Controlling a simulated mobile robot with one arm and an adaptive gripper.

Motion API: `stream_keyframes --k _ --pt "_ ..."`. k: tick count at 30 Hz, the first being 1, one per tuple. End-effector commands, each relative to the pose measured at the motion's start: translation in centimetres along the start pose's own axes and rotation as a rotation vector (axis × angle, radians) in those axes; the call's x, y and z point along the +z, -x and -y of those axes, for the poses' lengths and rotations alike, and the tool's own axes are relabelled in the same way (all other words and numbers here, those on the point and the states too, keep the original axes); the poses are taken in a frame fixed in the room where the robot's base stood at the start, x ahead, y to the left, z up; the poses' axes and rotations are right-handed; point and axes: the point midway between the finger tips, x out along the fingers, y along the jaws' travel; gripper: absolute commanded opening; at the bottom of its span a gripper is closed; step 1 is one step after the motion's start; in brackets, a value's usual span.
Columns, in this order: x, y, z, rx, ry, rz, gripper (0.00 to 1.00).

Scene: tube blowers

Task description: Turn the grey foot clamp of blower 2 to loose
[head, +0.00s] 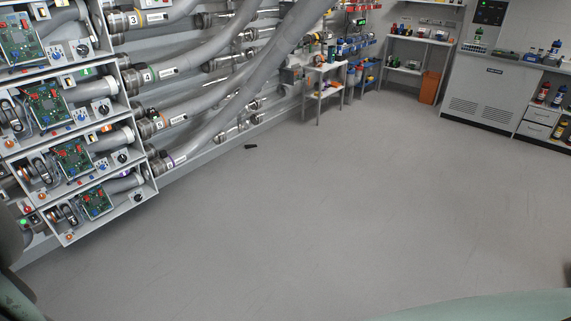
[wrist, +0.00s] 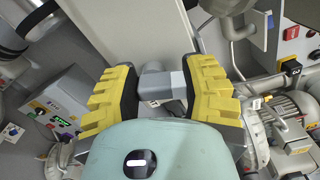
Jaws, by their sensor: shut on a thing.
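In the wrist view, my gripper (wrist: 160,72) has two yellow ridged fingers with dark inner pads. They are shut on a small grey block (wrist: 162,86), which I take for the grey foot clamp. My gripper and this clamp do not show in the head view.
In the wrist view, a grey control box (wrist: 55,105) with buttons is at the left, and a metal motor housing (wrist: 292,118) at the right. In the head view, stacked circuit-board units (head: 95,203) and hoses fill the left. The grey floor (head: 300,220) is mostly clear.

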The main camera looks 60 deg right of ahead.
Motion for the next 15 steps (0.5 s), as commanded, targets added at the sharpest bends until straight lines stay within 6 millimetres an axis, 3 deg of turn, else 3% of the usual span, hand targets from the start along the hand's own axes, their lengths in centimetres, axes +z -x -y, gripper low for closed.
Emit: stream_keyframes --k 15 --pt "0.22 -0.04 -0.49 0.003 0.289 0.002 0.1"
